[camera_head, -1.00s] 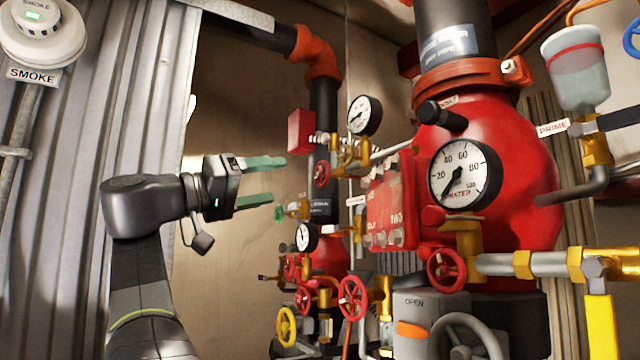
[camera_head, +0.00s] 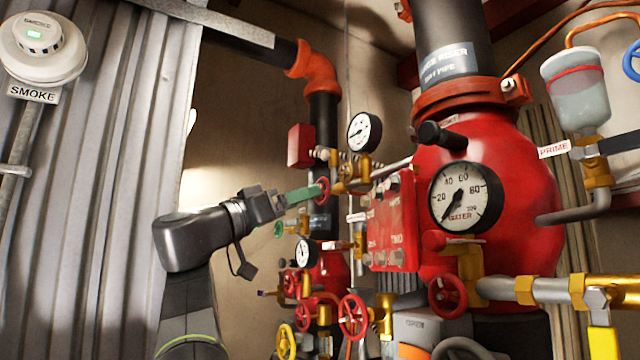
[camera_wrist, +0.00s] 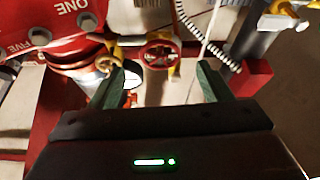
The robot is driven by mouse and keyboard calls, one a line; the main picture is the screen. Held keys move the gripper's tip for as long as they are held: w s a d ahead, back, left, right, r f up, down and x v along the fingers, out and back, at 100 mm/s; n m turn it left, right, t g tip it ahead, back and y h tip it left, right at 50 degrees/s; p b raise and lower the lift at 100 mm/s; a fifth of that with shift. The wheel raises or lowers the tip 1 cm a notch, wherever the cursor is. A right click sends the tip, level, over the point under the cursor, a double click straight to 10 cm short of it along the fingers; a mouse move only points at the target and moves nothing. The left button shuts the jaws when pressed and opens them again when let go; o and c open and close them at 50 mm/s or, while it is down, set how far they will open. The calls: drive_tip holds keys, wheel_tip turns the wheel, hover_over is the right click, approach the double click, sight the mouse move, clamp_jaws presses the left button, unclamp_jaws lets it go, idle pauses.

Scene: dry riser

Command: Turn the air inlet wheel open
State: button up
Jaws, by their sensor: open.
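A small red handwheel (camera_head: 323,189) sits on the brass pipework below the upper small gauge. I see no label naming it as the air inlet wheel. In the wrist view this red wheel (camera_wrist: 161,52) is ahead, in line with the space between my fingers. My gripper (camera_head: 312,191) has green fingers and points right at the wheel, with its tips close to it. In the wrist view my gripper (camera_wrist: 161,72) is open, one finger to each side, with nothing held. I cannot tell whether the tips touch the wheel.
A red numbered box (camera_head: 391,228) and the large red riser valve (camera_head: 510,165) stand to the right. A small gauge (camera_head: 364,132) is above the wheel. Several other handwheels sit lower. Corrugated wall (camera_head: 100,200) is at left.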

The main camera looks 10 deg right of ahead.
drive_tip(key=p+x, duration=0.2)
drive_tip(key=x, duration=0.4)
drive_tip(key=c, duration=1)
